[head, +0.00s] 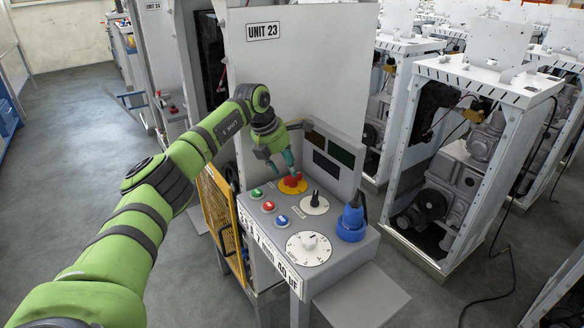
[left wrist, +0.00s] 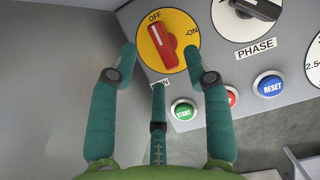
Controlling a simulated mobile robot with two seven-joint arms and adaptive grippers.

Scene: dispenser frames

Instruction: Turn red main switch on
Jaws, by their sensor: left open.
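The red main switch (head: 292,181) sits on a yellow disc on the top of the grey control panel. In the left wrist view its red handle (left wrist: 162,45) lies lengthwise on the yellow disc (left wrist: 148,58), marked OFF and ON, with its upper end toward OFF. My left gripper (head: 279,166) is just above the switch. In the left wrist view my left gripper (left wrist: 160,58) is open, with teal fingers spread on either side of the handle and a third finger below it. I see no clear contact. My right gripper is not in view.
A green START button (left wrist: 183,110), a red button (head: 268,206) and a blue RESET button (head: 281,221) lie near the switch. The black PHASE knob (head: 314,199), a white dial (head: 309,247) and a blue plug (head: 351,222) are also on the panel. A screen panel (head: 333,150) rises behind.

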